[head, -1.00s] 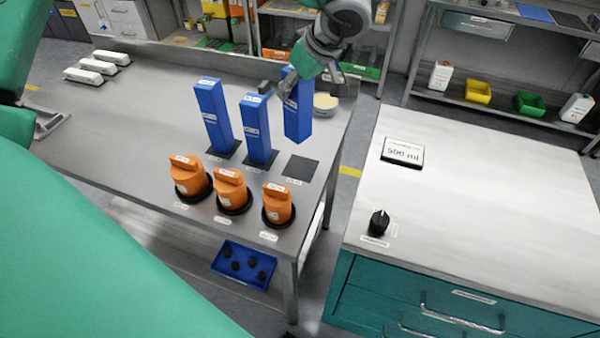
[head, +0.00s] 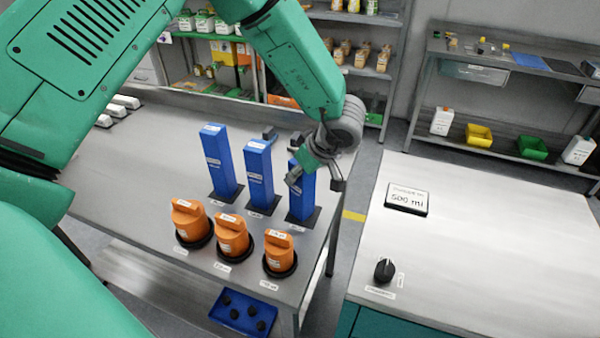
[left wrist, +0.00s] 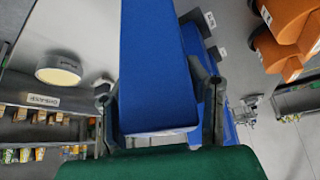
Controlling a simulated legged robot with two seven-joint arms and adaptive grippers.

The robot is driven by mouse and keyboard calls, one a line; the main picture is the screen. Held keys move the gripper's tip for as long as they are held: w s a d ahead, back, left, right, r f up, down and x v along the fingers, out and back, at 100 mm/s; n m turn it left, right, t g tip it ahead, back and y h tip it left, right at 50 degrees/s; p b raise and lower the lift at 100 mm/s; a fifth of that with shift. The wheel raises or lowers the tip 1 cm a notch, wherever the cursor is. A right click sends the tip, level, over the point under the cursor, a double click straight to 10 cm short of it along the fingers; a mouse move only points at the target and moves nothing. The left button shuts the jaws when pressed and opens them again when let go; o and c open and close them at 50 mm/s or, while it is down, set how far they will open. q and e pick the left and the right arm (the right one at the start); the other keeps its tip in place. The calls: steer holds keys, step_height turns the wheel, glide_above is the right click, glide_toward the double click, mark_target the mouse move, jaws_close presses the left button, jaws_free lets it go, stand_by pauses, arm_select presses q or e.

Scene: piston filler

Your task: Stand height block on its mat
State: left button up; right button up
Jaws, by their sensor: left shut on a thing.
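Three tall blue height blocks stand in a row on the grey table. The left block (head: 220,160) and the middle block (head: 259,175) stand upright on dark mats. My left gripper (head: 315,172) is shut on the right-hand height block (head: 302,197) near its top. This block is upright, with its foot at its dark mat (head: 313,217); I cannot tell whether it presses fully on the mat. In the left wrist view the held blue block (left wrist: 155,70) lies between both fingers. My right gripper is not in view.
Several orange knobbed parts (head: 232,238) stand in front of the blocks, close to the table's front edge. A blue tray (head: 244,313) sits below. A counter (head: 480,230) with a 500 ml display (head: 407,199) and a black knob (head: 384,270) is at right, across a gap.

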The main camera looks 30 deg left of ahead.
arm_select(q)
steer(key=o, duration=1.3)
steer(key=shift+d, duration=0.1)
steer(key=v, duration=1.2)
steer(key=shift+r, duration=0.15)
